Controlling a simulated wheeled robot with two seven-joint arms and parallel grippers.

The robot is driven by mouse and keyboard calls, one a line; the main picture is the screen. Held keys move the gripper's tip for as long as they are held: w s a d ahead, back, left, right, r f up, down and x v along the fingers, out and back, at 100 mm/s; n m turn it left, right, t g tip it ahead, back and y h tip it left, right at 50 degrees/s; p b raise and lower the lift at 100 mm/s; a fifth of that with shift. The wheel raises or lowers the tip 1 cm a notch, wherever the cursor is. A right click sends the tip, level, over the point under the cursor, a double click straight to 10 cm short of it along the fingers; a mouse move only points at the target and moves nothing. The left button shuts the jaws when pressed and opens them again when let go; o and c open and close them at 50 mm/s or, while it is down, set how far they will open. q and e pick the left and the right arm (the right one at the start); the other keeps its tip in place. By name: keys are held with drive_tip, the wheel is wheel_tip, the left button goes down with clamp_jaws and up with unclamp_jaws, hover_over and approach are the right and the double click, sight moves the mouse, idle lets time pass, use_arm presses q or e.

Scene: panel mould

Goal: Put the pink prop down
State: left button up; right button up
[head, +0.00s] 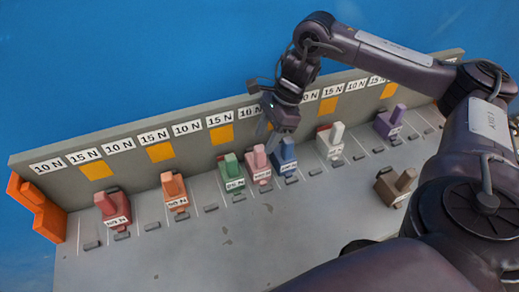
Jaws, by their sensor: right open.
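The pink prop (261,173) stands upright on the grey floor of the mould, in the row in front of the labelled wall, between the green prop (234,179) and the blue prop (286,160). My right gripper (265,132) is open and empty, just above the pink prop and close to the wall. It appears clear of the prop, though the exact gap is hard to tell. My left gripper is not in view.
The grey wall (130,138) carries force labels and orange squares. Red (112,211), orange (175,196), white (331,142) and purple (389,123) props stand along it. A brown prop (394,188) stands front right. An orange bracket (38,207) is at the left end. The front-left floor is clear.

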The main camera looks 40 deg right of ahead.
drive_tip(key=p+v, duration=0.2)
drive_tip(key=v, duration=0.4)
idle(0.5)
